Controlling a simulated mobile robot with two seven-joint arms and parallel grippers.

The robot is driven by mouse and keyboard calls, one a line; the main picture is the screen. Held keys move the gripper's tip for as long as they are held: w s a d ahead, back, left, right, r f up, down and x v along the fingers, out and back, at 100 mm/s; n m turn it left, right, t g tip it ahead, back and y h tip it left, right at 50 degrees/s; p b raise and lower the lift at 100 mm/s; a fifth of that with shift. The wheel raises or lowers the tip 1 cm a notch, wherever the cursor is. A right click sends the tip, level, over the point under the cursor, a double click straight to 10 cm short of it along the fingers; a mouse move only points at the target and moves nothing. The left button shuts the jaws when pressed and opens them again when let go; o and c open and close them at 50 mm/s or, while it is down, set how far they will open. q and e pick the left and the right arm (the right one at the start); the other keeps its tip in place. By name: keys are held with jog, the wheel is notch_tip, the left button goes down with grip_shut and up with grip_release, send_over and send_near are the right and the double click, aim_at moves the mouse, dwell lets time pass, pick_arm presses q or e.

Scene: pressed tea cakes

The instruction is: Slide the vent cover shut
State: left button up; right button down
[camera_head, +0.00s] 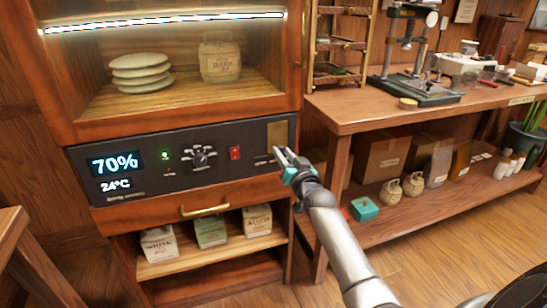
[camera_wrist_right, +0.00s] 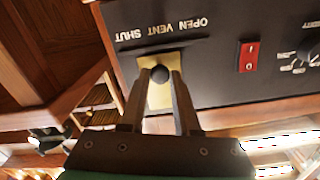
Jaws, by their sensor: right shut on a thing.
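The vent cover is a brass plate (camera_head: 277,134) at the right end of the dark control panel. In the right wrist view the plate (camera_wrist_right: 159,94) carries a round dark knob (camera_wrist_right: 160,73), with the label OPEN VENT SHUT upside down above it. My right gripper (camera_head: 284,155) reaches up to the panel from the lower right. In the wrist view its fingers (camera_wrist_right: 160,78) are shut on the knob, one on each side. The fingers hide part of the plate, and no open vent slot shows. My left gripper is not in view.
The control panel (camera_head: 143,193) also has a red switch (camera_head: 235,152), a dial (camera_head: 200,157) and displays reading 70% and 24°C. A brass drawer handle (camera_head: 204,210) sticks out below. A workbench (camera_head: 350,110) stands close on the right. Floor (camera_head: 440,240) is free in front of it.

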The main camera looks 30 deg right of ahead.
jog(key=shift+s+d, duration=0.2)
jog(key=shift+d, duration=0.65)
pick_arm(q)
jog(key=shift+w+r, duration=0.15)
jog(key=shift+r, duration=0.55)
pick_arm(e)
jog(key=shift+d, duration=0.1)
jog(key=c, duration=0.6)
grip_release()
jog(key=shift+s+d, duration=0.1)
jog(key=shift+d, duration=0.05)
pick_arm(q)
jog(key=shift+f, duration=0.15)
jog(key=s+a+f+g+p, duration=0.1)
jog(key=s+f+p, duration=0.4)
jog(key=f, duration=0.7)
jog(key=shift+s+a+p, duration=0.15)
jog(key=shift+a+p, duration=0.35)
jog(key=shift+p, duration=0.05)
pick_arm(e)
jog(key=shift+v, duration=7.6)
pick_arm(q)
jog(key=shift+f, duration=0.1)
